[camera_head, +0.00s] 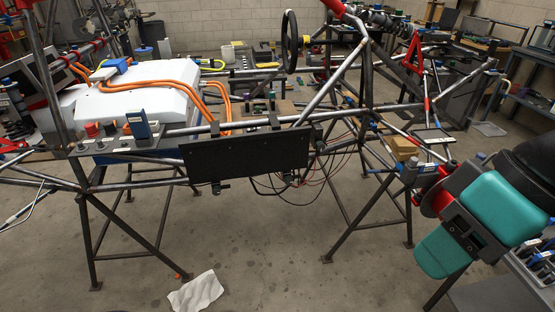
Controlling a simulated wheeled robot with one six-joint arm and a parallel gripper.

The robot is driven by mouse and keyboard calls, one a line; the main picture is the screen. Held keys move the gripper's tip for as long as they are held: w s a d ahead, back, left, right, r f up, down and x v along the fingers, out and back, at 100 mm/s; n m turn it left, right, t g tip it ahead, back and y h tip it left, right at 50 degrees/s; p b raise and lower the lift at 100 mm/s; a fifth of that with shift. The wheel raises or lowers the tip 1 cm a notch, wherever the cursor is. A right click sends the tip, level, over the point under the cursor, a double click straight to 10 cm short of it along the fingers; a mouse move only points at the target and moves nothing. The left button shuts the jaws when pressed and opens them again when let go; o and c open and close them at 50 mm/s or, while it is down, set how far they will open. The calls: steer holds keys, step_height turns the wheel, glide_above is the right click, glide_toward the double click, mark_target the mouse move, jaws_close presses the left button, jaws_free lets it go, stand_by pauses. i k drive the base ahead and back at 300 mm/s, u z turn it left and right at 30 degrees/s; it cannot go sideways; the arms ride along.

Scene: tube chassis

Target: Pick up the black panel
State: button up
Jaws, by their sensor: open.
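The black panel (240,155) is a flat, dark rectangular plate in the middle of the view. It hangs nearly upright on the near side of the tube chassis (120,185), just below a horizontal tube. Small dark fittings show at its lower edge, and dark cables run beside its right end. My gripper (470,235), with teal parts and a dark bracket, is at the lower right, well to the right of the panel and apart from it. It is open, and I see nothing held in it.
A white box (150,95) with orange cables (205,90) sits behind the panel at left. A steering wheel (288,40) stands above. Chassis legs and tubes cross the space between panel and gripper. A white cloth (197,292) lies on the otherwise mostly bare floor.

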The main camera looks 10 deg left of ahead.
mark_target(217, 158)
steer(key=z, duration=0.4)
steer(key=k, duration=0.9)
steer(key=u, duration=0.45)
steer(key=i, duration=1.05)
steer(key=u, duration=0.95)
steer(key=i, duration=1)
steer(key=u, duration=0.05)
